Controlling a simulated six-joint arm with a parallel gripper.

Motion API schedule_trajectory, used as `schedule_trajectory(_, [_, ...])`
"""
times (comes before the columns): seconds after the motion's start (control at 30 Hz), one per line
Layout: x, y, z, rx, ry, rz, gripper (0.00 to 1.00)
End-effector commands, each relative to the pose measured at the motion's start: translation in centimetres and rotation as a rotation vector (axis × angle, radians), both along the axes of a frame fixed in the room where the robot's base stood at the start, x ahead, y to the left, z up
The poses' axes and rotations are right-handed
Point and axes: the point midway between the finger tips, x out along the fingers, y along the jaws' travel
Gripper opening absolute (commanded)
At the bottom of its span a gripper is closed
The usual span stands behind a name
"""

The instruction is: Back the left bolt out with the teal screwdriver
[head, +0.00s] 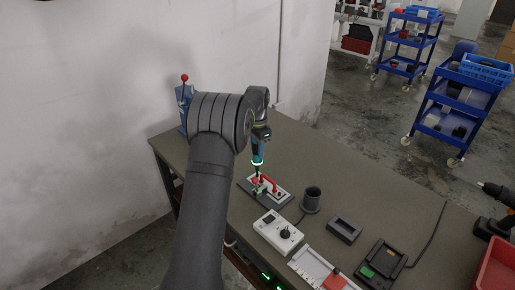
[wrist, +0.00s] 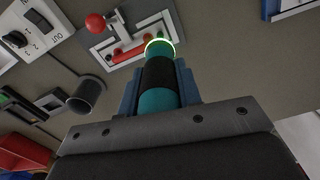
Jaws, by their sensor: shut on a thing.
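My gripper (head: 261,136) is shut on the teal screwdriver (head: 257,152), which points down with a glowing ring near its lower end. In the wrist view the screwdriver (wrist: 158,98) sits between the blue fingers of my gripper (wrist: 159,84). It is over the grey fixture plate (head: 278,200), which carries a red bar (head: 270,182) and a red ball knob (wrist: 95,22). The plate (wrist: 101,45) also shows in the wrist view. The screwdriver's tip and the left bolt are hidden or too small to make out, so I cannot tell whether they touch.
Right of the plate stands a dark cup (head: 311,201). A white dial box (head: 277,233), a black tray (head: 344,229) and a charger-like unit (head: 379,262) lie nearer. A red bin (head: 496,268) and a drill (head: 497,194) are at the far right. The bench behind the plate is clear.

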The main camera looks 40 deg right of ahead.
Motion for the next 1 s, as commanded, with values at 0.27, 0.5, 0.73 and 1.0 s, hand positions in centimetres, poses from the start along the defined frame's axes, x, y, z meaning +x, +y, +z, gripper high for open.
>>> schedule_trajectory(0.27, [-0.1, 0.2, -0.3, 0.008, 0.006, 0.000, 0.00])
schedule_trajectory(0.5, [-0.1, 0.1, -0.1, 0.006, 0.004, 0.000, 0.00])
schedule_trajectory(0.73, [0.0, 0.0, 1.5, 0.001, 0.001, 0.000, 0.00])
schedule_trajectory(1.0, [0.0, 0.0, 3.5, -0.001, -0.001, 0.000, 0.00])
